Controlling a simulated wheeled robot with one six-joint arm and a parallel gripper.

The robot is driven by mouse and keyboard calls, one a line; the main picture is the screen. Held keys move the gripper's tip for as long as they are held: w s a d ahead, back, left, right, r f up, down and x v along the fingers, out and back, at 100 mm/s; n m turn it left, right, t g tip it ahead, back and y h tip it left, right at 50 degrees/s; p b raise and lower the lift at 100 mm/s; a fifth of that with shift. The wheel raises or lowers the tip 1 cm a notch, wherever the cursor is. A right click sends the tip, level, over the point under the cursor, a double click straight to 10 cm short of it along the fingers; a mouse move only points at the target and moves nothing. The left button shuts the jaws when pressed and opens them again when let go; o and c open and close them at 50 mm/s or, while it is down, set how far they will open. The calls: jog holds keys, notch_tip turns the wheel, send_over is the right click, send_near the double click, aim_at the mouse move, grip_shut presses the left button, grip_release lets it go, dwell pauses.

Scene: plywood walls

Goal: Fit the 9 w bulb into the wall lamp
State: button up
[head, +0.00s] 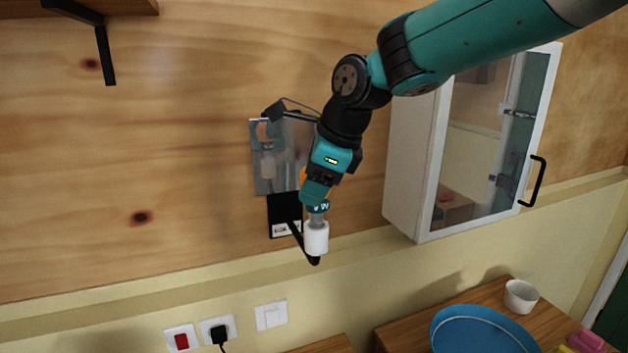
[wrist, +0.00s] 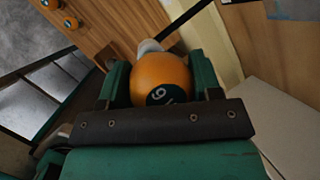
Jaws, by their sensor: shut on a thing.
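The 9 w bulb is an orange globe (wrist: 160,80) with a dark patch reading 9, between my gripper's green fingers in the wrist view. My gripper (head: 317,203) is shut on it and points down in front of the wall in the head view, where a sliver of orange (head: 303,180) shows beside it. The wall lamp has a dark plate (head: 284,205), a black arm and a white holder (head: 316,238). The holder is directly below my gripper, with a grey neck between them. A pale piece (wrist: 149,46) shows behind the globe. How far the bulb sits in the holder is hidden.
A shiny panel (head: 268,172) is on the wall behind my arm. A white glass-door cabinet (head: 410,165) hangs at right. Sockets and switches (head: 217,330) are below. A blue tray (head: 480,312) and white cup (head: 521,296) are on the counter. Small orange rounds (wrist: 70,23) lie on wood.

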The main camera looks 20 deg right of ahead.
jog(key=shift+f+b, duration=0.9)
jog(key=shift+f, duration=0.7)
jog(key=o, duration=1)
jog(key=v, duration=1.7)
jog(key=shift+s+d+r, duration=0.1)
jog(key=shift+r, duration=0.15)
jog(key=shift+f, duration=0.15)
jog(key=s+a+f+n+g+b, duration=0.1)
jog(key=s+a+f+n+b, duration=0.2)
jog(key=s+f+n, duration=0.3)
jog(key=s+a+f+n+g+b, duration=0.1)
jog(key=s+a+f+n+b, duration=0.2)
jog(key=f+n, duration=1.1)
jog(key=s+a+f+n+g+y+b, duration=0.1)
jog(key=s+a+f+n+g+b, duration=0.1)
jog(key=s+f+n+b, duration=0.3)
jog(key=shift+s+a+f+n, duration=0.15)
jog(key=shift+s+f+n, duration=0.65)
jog(key=shift+f, duration=0.2)
jog(key=shift+s+a+f+n, duration=0.15)
jog(key=shift+s+f+n, duration=0.6)
jog(key=shift+f+n, duration=0.25)
jog(key=shift+s+a+f+n, duration=0.15)
jog(key=shift+s+f+n, duration=0.65)
jog(key=shift+f, duration=0.25)
